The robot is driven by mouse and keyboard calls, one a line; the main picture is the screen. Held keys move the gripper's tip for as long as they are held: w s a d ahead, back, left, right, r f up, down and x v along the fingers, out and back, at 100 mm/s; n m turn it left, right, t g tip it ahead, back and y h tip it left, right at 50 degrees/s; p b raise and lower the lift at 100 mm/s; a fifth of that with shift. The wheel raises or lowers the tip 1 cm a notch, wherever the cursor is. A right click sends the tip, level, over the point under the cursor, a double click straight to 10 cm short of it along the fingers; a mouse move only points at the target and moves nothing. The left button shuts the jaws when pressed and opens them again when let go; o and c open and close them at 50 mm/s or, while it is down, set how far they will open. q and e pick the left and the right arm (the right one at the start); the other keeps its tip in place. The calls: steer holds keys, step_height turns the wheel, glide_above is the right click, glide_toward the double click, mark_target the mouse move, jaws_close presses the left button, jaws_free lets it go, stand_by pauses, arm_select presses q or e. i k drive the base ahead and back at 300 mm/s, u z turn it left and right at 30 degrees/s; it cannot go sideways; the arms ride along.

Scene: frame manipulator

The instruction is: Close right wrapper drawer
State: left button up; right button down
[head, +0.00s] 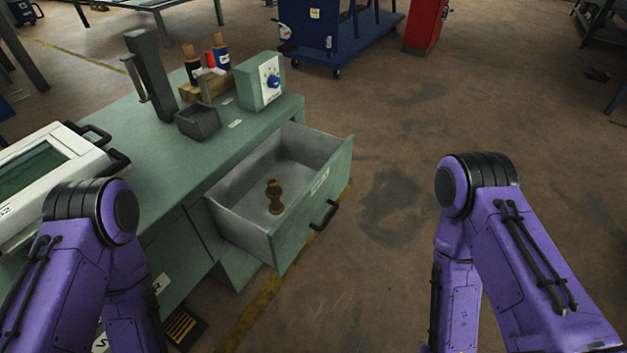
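The right drawer (309,221) of the green workbench is pulled far open. Its front panel has a black bar handle (324,215) and a white label. A small brown turned object (274,197) stands inside it near the front. My purple left arm is at the lower left and my purple right arm at the lower right, beyond the drawer front with a gap of floor between. Neither gripper shows in the head view, so their state is hidden.
The green bench top (165,150) holds a white glass-lidded unit (45,175), a grey bin (198,122), bottles in a wooden holder and a green control box (262,82). A blue cart (330,30) and red cabinet (425,25) stand behind. Floor right of the drawer is clear.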

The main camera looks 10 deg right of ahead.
mark_target(312, 167)
steer(key=u, duration=0.25)
steer(key=i, duration=0.85)
steer(key=z, duration=0.35)
